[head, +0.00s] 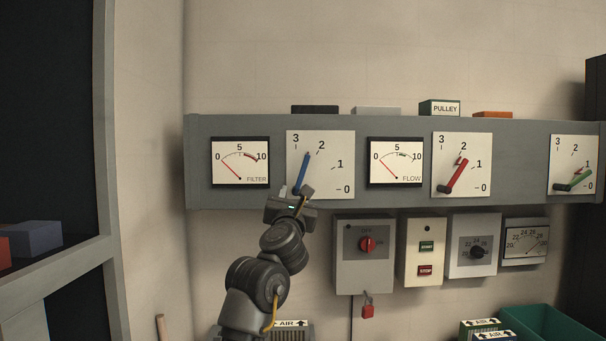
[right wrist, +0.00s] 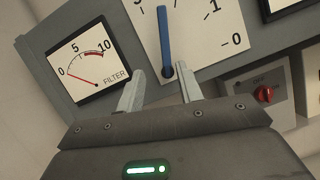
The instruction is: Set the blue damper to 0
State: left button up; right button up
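The blue damper lever (head: 303,170) is on a white dial plate (head: 335,150) marked 3, 2, 1 and 0 on the grey wall panel. It points up, between the 3 and 2 marks. My right gripper (head: 294,195) is at the lower left of that plate, near the lever's pivot. In the right wrist view the blue lever (right wrist: 164,40) stands beyond the two spread fingers (right wrist: 160,88), roughly between them, with its pivot near the fingertips. I see no grip on it. My left gripper is not in view.
A FILTER gauge (head: 240,162) is left of the blue damper and a FLOW gauge (head: 396,162) right. Red (head: 454,174) and green (head: 573,181) levers are further right. Below hang a red-knob switch box (head: 364,270) and a START/STOP box (head: 424,270).

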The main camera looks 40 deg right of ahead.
aim_at(303, 173)
jog(key=shift+m+g, duration=0.3)
jog(key=shift+m, duration=0.5)
jog(key=p+x, duration=0.2)
jog(key=x, duration=0.1)
jog(key=s+r+p+x, duration=0.1)
jog(key=p+x, duration=0.1)
jog(key=x, duration=0.2)
jog(key=p+x, duration=0.3)
jog(key=x, duration=0.1)
jog(key=shift+s+d+r, duration=0.2)
jog(key=shift+s+r, duration=0.05)
jog(key=shift+r, duration=0.1)
grip_shut()
